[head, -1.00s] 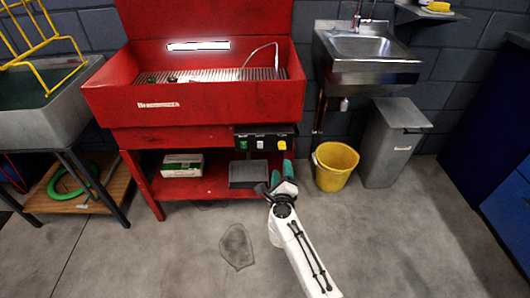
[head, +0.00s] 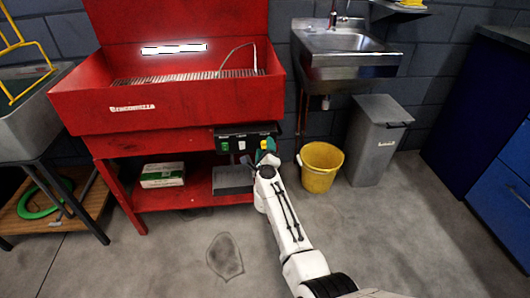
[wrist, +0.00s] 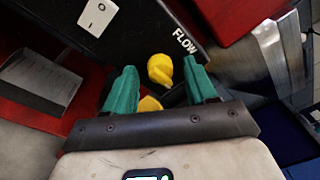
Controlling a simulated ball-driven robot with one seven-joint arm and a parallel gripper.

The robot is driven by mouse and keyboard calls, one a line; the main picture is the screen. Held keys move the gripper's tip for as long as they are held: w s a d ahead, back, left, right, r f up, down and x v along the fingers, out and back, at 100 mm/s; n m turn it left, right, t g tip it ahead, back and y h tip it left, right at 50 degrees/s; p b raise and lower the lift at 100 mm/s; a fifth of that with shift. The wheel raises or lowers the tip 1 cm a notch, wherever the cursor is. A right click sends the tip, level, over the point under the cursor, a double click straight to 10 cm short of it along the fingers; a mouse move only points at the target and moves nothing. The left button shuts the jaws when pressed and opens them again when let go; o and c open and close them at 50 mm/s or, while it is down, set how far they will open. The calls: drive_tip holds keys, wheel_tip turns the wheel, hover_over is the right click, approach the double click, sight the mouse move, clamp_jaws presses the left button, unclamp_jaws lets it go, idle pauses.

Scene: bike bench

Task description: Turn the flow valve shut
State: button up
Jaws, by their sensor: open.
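The flow valve is a yellow knob (wrist: 160,68) on a black control panel (wrist: 135,35), beside the white word FLOW in the wrist view. In the head view the panel (head: 229,141) is under the red wash cabinet, with the yellow knob (head: 265,142) at its right end, partly covered by my gripper. My gripper (head: 267,157) is in front of the panel's right end. In the wrist view its two green fingers are apart, with the knob between and just beyond their tips. I cannot tell whether they touch it.
A white rocker switch (wrist: 98,16) is on the same panel. The red cabinet (head: 180,107) overhangs it. A yellow bucket (head: 320,168) and a grey bin (head: 374,142) stand to the right. The front floor is open, with a dark stain (head: 224,257).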

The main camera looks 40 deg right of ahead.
clamp_jaws()
idle(0.5)
drive_tip(key=shift+n, duration=0.5)
drive_tip(key=shift+d+f+n+t+y, duration=0.1)
drive_tip(key=shift+n+t+y, duration=0.3)
drive_tip(key=shift+n, duration=4.05)
drive_tip(key=shift+f+n+t+y, duration=0.1)
drive_tip(key=shift+n+t, duration=0.5)
drive_tip(key=shift+n, duration=3.85)
